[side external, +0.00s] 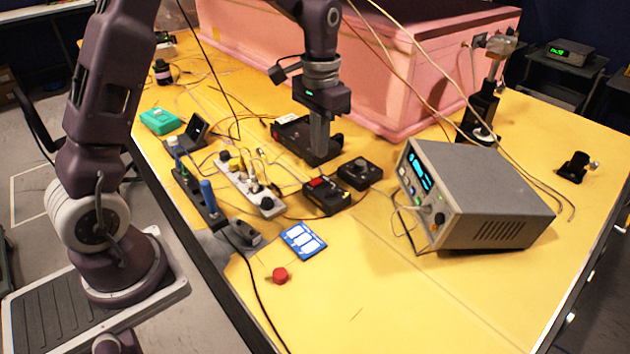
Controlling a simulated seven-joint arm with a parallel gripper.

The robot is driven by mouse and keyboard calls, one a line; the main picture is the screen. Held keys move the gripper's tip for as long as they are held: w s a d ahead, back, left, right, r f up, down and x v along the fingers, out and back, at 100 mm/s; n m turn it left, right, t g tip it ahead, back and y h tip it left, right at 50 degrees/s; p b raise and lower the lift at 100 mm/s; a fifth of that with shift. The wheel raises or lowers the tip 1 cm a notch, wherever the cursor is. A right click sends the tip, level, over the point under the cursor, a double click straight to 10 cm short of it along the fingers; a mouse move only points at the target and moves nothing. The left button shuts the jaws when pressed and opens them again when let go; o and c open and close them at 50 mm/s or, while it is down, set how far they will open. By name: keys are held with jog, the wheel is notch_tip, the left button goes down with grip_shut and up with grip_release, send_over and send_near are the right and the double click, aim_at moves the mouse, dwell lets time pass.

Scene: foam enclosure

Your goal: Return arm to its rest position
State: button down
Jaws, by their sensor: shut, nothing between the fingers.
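My gripper (320,150) hangs near the middle of the yellow table, pointing down, with its fingers together and nothing seen between them. Its fingertips are at or just in front of a black box-shaped device (290,136). I cannot tell whether they touch it. My arm rises from its base at the left, leaves the top of the picture, and comes back down to the gripper. The upper part of the arm is out of view.
A pink foam enclosure (400,85) stands behind the gripper. Small black boxes (360,173), power strips (250,183) with cables, and a grey bench instrument (490,200) surround it. A red cap (280,276) and a blue card (303,241) lie in front. The front right table is clear.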

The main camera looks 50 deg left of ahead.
jog(key=shift+r, duration=0.25)
jog(key=s+d+r+t, duration=0.3)
jog(key=s+d+r, duration=0.1)
jog(key=s+r, duration=0.75)
jog(key=s+d+t, duration=0.2)
jog(key=s, duration=1.1)
jog(key=shift+s+f+t, duration=0.3)
jog(key=shift+s+f, duration=0.1)
jog(key=shift+f, duration=0.05)
